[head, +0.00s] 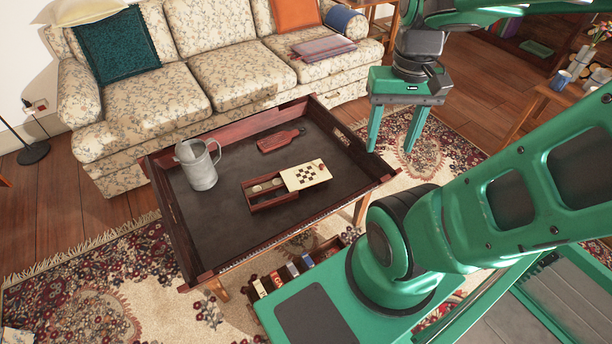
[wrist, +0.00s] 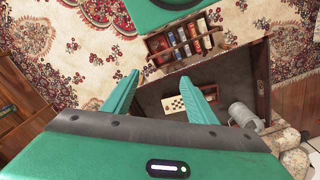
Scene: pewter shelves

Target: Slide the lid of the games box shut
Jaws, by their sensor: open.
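The games box (head: 272,203) lies on the dark tray-topped table. Its pale lid (head: 305,175), with a checkerboard pattern and a small knob, is slid off toward the right, so the left part of the box is open and shows round pieces inside. In the wrist view the lid (wrist: 176,104) shows between the fingers, well beyond them. My gripper (head: 390,145) is open and empty, above and to the right of the table, apart from the box. Its fingers also show in the wrist view (wrist: 160,95).
The tray table's raised rim (head: 232,252) surrounds the box. A grey metal pitcher (head: 200,165) stands left of the box, and a reddish board (head: 280,139) lies behind it. A floral sofa (head: 215,70) stands behind the table. Books (head: 277,279) sit beneath the table's front.

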